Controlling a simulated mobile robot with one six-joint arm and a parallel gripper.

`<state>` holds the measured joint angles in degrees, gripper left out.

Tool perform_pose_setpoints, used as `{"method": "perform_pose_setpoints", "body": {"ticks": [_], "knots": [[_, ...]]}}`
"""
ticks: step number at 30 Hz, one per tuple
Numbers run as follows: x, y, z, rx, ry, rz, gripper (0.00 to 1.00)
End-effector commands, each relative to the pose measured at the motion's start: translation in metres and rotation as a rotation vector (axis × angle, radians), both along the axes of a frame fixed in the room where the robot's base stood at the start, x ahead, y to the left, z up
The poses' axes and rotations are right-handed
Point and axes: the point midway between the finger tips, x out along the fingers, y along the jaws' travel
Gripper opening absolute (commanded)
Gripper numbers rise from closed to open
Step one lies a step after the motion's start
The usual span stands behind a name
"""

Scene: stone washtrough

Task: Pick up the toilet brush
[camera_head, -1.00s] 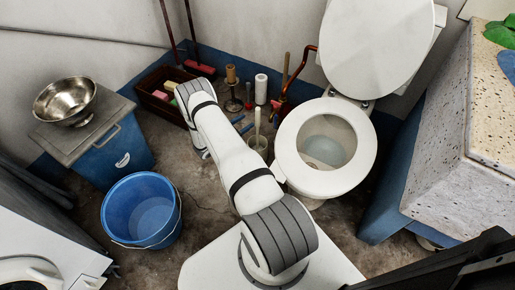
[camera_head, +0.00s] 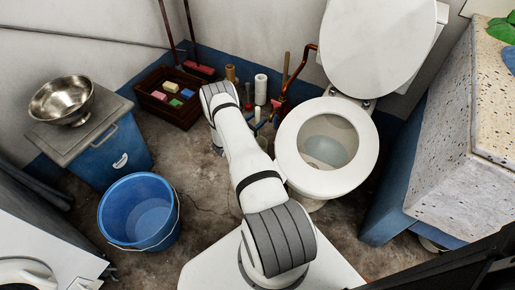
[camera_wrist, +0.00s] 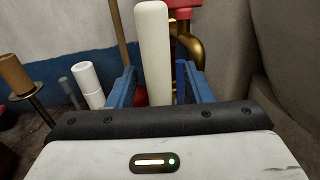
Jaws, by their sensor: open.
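The toilet brush's pale handle (camera_wrist: 153,50) stands upright in the wrist view, between the two blue fingers of my gripper (camera_wrist: 155,86). The fingers are open, one on each side of the handle, and I see no clear contact. The handle's lower end is hidden behind the gripper body. In the head view my arm hides most of the brush and the gripper. The brush stands on the floor just left of the toilet (camera_head: 325,150).
A white roll (camera_wrist: 88,84) and a brown roll on a stand (camera_wrist: 16,74) are to the left. A copper pipe (camera_wrist: 187,42) is close behind the handle. A wooden crate (camera_head: 172,108), blue bucket (camera_head: 138,210) and stone trough (camera_head: 440,150) surround open floor.

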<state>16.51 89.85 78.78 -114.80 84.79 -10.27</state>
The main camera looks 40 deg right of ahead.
Motion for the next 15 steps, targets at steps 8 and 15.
{"method": "perform_pose_setpoints", "body": {"ticks": [8, 15], "knots": [[0.0003, 0.0009, 0.0006, 0.000, 0.000, 0.000, 0.33], [0.0003, 0.0011, 0.0006, 0.000, 0.000, 0.000, 0.13]]}}
